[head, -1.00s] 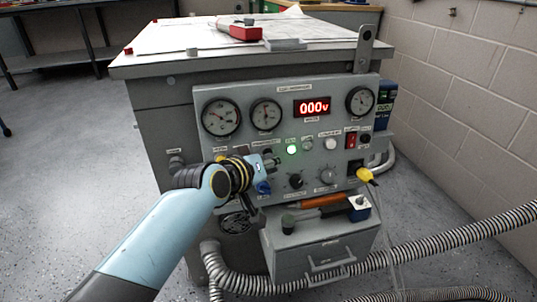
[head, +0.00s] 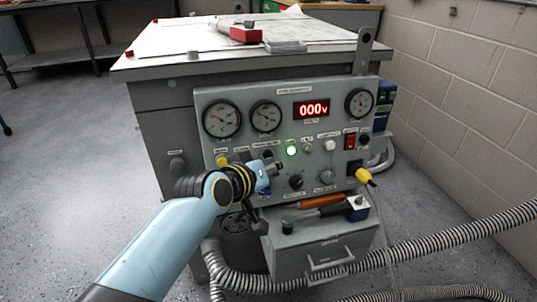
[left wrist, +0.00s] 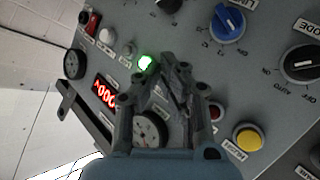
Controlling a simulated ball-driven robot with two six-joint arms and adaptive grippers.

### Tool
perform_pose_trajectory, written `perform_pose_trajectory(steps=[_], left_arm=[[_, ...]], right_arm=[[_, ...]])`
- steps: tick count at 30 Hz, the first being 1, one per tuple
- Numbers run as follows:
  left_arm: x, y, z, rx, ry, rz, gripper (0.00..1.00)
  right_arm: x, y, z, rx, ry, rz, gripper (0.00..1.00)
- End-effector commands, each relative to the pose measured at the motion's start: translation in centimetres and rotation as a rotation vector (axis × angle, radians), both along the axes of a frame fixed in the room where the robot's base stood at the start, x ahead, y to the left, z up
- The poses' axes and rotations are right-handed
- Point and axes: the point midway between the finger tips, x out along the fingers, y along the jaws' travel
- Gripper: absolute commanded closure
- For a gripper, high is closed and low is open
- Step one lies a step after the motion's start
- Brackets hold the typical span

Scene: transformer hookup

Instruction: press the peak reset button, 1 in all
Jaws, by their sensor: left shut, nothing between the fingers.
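The grey front panel (head: 300,95) of the cabinet carries several buttons. Their labels are too small or blurred to read, so I cannot tell which is peak reset. A white button (head: 329,144) sits right of a lit green lamp (head: 291,150) and a small grey button (head: 307,146). A yellow button (head: 222,160) is at the panel's left; it also shows in the left wrist view (left wrist: 248,137). My left gripper (head: 276,166) is shut and empty, before the panel below and left of the green lamp. In the left wrist view its fingers (left wrist: 168,76) hide part of the panel.
Gauges and a red display (head: 311,109) line the panel's top. Knobs, a red switch (head: 350,140) and a yellow plug (head: 363,176) sit to the right. Below, tools lie on a grey drawer box (head: 318,252). A ribbed hose (head: 440,246) crosses the lower right.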

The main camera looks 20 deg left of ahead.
Motion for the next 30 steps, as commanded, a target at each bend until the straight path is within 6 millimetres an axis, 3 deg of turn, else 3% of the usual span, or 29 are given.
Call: perform_pose_trajectory(steps=[3,18,30], left_arm=[[-0.1,-0.1,0.0,-0.001,0.001,0.0,1.0],[-3.8,-2.6,0.9,-0.002,0.0,0.001,1.0],[-4.2,-3.0,0.7,-0.005,0.003,0.0,1.0]], right_arm=[[-1.3,0.0,0.1,0.0,0.017,-0.001,0.46],[0.0,0.0,2.5,0.0,-0.004,-0.001,0.46],[0.1,0.0,2.5,-0.001,-0.005,-0.001,0.46]])
